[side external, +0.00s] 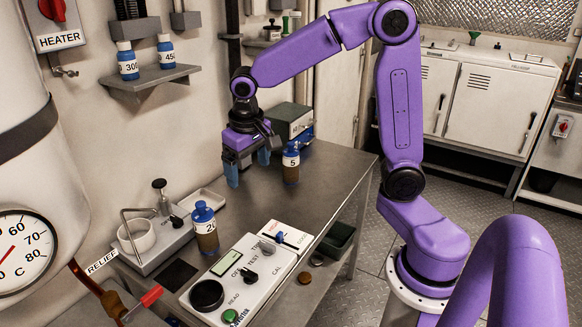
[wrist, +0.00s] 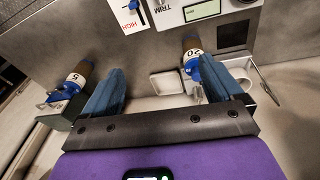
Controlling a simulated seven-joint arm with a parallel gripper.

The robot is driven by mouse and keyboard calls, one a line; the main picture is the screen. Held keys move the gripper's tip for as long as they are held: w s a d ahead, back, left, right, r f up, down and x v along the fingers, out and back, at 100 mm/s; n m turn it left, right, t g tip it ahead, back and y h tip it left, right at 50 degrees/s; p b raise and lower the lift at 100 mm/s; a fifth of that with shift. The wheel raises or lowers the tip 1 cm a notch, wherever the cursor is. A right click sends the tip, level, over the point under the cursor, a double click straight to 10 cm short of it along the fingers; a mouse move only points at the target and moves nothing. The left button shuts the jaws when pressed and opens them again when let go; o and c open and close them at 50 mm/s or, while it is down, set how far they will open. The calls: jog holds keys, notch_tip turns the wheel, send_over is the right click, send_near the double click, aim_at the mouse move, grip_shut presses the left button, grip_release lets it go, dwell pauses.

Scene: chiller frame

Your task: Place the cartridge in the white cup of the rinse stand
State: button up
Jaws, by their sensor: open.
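No part is marked as the cartridge; two blue-capped containers with brown bodies stand upright on the metal bench. The one labelled 20 (side external: 206,234) is near the control panel, and in the wrist view (wrist: 191,48) it is partly behind the right finger. The one labelled 5 (side external: 291,168) is farther back, just right of my gripper, and left of the left finger in the wrist view (wrist: 78,73). The rinse stand (side external: 160,249) holds a white cup (side external: 137,237) at the left. My gripper (side external: 248,170) is open and empty above the bench, fingers pointing down.
A control panel (side external: 228,290) with knobs, buttons and a slider lies at the front. A shallow white dish (side external: 204,198) sits behind the rinse stand. A grey-green box (side external: 290,118) stands at the back. Wall-shelf bottles (side external: 127,62) are above. The bench middle (side external: 262,205) is clear.

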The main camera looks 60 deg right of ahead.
jog(key=w+d+m+h, duration=0.1)
jog(key=w+d+m, duration=0.5)
jog(key=w+d, duration=0.25)
jog(key=m+g+h, duration=0.2)
jog(key=m, duration=0.8)
send_near(290, 144)
jog(key=shift+m, duration=0.3)
jog(key=x, duration=0.9)
jog(key=shift+w+d+f, duration=0.1)
jog(key=shift+w, duration=0.05)
jog(key=shift+a+x, duration=0.2)
jog(key=shift+x, duration=2.75)
jog(key=shift+f, duration=0.1)
jog(key=c, duration=1.3)
jog(key=shift+o, duration=0.2)
jog(key=shift+r, duration=0.2)
